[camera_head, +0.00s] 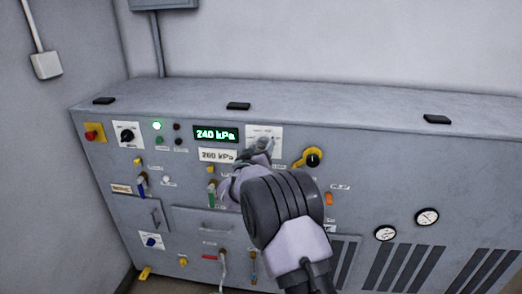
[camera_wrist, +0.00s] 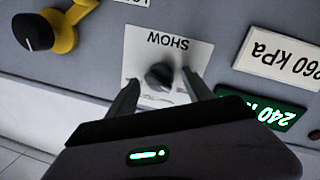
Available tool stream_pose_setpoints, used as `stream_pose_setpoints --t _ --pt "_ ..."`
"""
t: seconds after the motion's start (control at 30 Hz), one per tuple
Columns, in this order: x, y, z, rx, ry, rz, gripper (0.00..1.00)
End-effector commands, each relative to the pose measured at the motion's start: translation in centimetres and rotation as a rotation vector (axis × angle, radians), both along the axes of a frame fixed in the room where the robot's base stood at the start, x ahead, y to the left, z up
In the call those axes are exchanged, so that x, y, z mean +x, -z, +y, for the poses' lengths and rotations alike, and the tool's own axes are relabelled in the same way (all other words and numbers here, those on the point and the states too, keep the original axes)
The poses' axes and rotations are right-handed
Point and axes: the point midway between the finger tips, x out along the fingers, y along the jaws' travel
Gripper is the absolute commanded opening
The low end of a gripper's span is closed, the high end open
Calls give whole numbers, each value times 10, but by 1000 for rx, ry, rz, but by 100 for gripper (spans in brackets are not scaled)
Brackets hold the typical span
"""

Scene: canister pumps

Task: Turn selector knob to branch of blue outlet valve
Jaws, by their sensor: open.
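A dark round knob (camera_wrist: 159,76) sits on a white plate (camera_wrist: 180,55) marked "SHOW", which appears upside down in the wrist view. In the head view the plate (camera_head: 272,131) is on the cabinet front, right of the green display, and my gripper largely hides its knob. My gripper (camera_wrist: 160,88) is open, with one finger on each side of the knob; whether they touch it is unclear. In the head view my gripper (camera_head: 258,150) is just in front of the plate. A blue valve handle (camera_head: 141,181) is at the panel's left. The knob's pointing direction is unclear.
The green display (camera_head: 216,134) reads 240 kPa; a white label (camera_head: 217,155) below reads 260 kPa. A yellow-and-black rotary switch (camera_head: 312,158) is close on the right. A green handle (camera_head: 211,193), orange handle (camera_head: 329,199) and red button (camera_head: 91,135) also stick out.

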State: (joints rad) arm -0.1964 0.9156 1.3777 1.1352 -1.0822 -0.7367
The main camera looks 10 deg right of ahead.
Motion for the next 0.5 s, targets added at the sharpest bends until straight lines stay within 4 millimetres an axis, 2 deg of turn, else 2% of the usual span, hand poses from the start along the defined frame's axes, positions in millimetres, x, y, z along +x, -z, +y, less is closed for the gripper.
stream_pose_setpoints --t 0.27,0.5 --pt "2 0 -1 0 0 0 60" --pt "1 0 -1 1 0 0 13"
